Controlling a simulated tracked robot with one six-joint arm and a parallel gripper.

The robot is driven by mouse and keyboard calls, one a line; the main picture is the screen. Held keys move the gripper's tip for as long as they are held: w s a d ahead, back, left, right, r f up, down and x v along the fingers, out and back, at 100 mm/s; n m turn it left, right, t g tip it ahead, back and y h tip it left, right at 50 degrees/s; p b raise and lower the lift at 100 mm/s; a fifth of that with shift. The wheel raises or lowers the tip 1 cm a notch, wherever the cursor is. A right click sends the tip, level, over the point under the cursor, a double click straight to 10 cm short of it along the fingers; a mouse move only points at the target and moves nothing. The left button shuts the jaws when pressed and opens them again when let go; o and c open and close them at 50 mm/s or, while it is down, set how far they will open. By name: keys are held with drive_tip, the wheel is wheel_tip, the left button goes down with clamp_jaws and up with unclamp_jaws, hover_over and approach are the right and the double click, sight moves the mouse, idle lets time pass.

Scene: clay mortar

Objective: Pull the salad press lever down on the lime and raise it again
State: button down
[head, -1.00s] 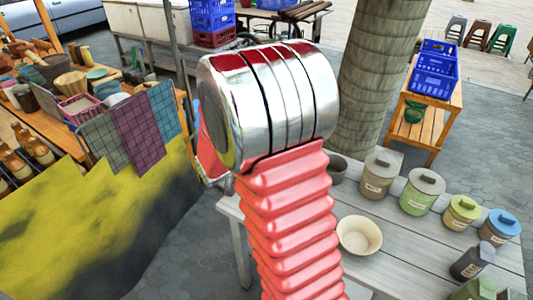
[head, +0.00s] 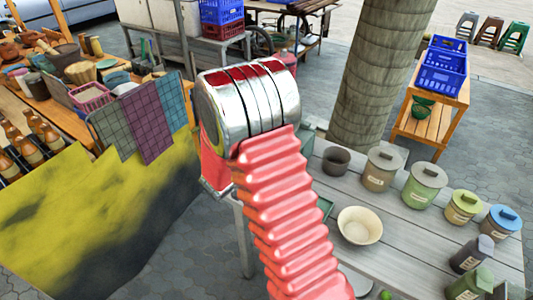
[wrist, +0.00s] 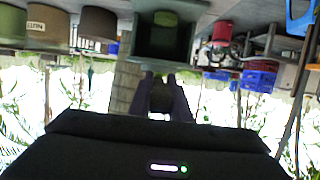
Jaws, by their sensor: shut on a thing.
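My gripper (wrist: 161,98) shows in the wrist view, which looks upside down. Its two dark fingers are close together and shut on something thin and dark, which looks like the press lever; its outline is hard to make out. Just beyond the fingertips is a grey-green boxy body (wrist: 143,45), apparently the salad press, with a green round part at its middle. In the head view my arm hides most of the press; only a dull green edge (head: 325,207) shows beside it. A small bright green thing (head: 386,295), possibly the lime, shows at the bottom edge.
A grey plank table (head: 400,235) holds a cream bowl (head: 359,225), a dark pot (head: 336,160) and several lidded canisters (head: 424,186) on the right. A thick trunk (head: 378,70) stands behind it. A stall with a yellow cloth (head: 75,215) is at left.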

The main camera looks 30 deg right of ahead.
drive_tip(key=shift+s+d+f, duration=0.1)
drive_tip(key=shift+s+f, duration=0.1)
drive_tip(key=shift+f, duration=0.05)
drive_tip(key=c, duration=2)
unclamp_jaws()
drive_tip(key=o, duration=0.4)
drive_tip(key=shift+c, duration=0.2)
drive_tip(key=shift+r, duration=0.1)
drive_tip(key=shift+s+a+r, duration=0.15)
drive_tip(key=shift+a, duration=0.4)
drive_tip(key=v, duration=1.2)
drive_tip(key=shift+s+a, duration=0.25)
drive_tip(key=shift+a, duration=0.1)
drive_tip(key=shift+r, duration=0.1)
